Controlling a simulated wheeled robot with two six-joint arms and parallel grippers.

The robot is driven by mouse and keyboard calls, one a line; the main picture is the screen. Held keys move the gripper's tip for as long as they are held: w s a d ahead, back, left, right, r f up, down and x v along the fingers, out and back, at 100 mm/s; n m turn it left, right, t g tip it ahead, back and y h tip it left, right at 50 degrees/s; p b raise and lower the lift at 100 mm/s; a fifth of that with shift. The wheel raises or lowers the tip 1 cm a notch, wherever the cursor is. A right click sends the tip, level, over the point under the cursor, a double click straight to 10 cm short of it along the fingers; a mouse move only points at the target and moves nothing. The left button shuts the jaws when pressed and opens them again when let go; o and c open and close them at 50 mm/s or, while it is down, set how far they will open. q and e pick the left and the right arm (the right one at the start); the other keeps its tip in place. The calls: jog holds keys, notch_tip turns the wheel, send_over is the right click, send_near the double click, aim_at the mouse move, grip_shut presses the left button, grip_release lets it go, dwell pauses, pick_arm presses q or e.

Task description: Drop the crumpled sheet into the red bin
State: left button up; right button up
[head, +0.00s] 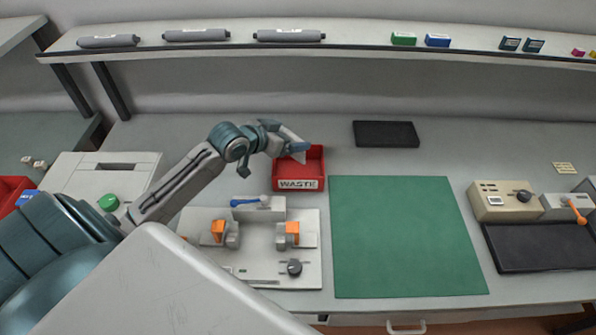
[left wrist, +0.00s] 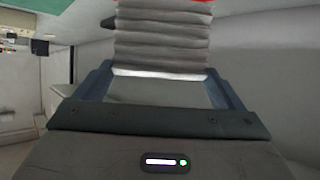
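My left gripper (head: 299,148) hangs over the red bin (head: 299,184), which is labelled WASTE and stands near the middle of the bench. In the left wrist view, a grey, ridged crumpled sheet (left wrist: 163,40) fills the space between the blue fingers of my left gripper (left wrist: 160,75), and they appear closed on its sides. A bit of red shows beyond the sheet at the top of that view. In the head view the gripper and arm hide most of the sheet and part of the bin's opening. My right gripper is not in view.
A grey fixture with orange clamps (head: 250,265) stands in front of the bin. A green mat (head: 405,240) lies to its right, clear. A black pad (head: 386,134) lies behind the mat. A shelf (head: 360,40) with cartridges runs along the back.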

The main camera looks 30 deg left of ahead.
pick_arm(q)
jog(key=shift+o, duration=0.9)
jog(key=shift+s+a+r, duration=0.15)
jog(key=shift+s+r, duration=0.1)
jog(key=shift+s, duration=0.2)
jog(key=p+v, duration=0.2)
jog(key=v, duration=0.7)
jog(key=shift+s+r+p, duration=0.2)
jog(key=shift+s+p, duration=0.15)
